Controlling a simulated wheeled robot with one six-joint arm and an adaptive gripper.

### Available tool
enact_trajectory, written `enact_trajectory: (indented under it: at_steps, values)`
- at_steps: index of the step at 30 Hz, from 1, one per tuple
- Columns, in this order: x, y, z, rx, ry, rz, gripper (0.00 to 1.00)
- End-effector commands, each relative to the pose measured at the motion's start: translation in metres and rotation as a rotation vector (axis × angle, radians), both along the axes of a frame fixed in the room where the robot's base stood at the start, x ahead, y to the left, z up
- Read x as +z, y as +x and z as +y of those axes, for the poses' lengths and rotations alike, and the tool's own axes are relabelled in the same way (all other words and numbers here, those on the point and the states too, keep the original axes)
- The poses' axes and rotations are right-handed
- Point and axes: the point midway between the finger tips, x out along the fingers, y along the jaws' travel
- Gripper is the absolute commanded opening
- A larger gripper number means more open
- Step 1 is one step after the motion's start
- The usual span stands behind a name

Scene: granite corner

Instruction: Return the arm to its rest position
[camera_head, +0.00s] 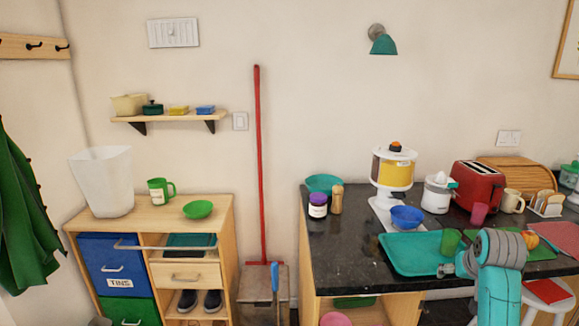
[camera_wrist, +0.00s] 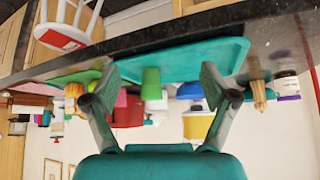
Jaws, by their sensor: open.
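My arm (camera_head: 500,262) rises at the lower right of the head view, in front of the dark counter. My gripper (camera_wrist: 160,80) is open, its two fingers spread wide in the wrist view with nothing held between them. In the head view its end (camera_head: 452,268) is beside the right edge of the teal tray (camera_head: 405,262). A green cup (camera_head: 451,241) stands at the tray's right side, just behind the gripper. In the wrist view, which is upside down, the green cup (camera_wrist: 151,82) shows beyond the gap between the fingers.
The counter (camera_head: 335,238) also holds a blue bowl (camera_head: 407,216), a red toaster (camera_head: 478,186), a magenta cup (camera_head: 479,213) and a green board (camera_head: 535,251) with an orange fruit (camera_head: 530,239). A white stool (camera_head: 548,292) stands at the lower right. The counter's front left is clear.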

Motion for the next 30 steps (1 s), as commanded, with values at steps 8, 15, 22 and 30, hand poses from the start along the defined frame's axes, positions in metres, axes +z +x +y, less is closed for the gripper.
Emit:
enact_trajectory:
  at_steps: [8, 15, 22, 30]
  values:
    - [-0.089, -0.024, 0.036, 0.032, -0.018, -0.055, 0.85]
    - [-0.163, -0.066, 0.076, 0.065, -0.038, -0.124, 0.85]
    - [-0.218, -0.12, 0.113, 0.098, -0.055, -0.192, 0.85]
    - [-0.259, -0.196, 0.155, 0.136, -0.073, -0.27, 0.85]
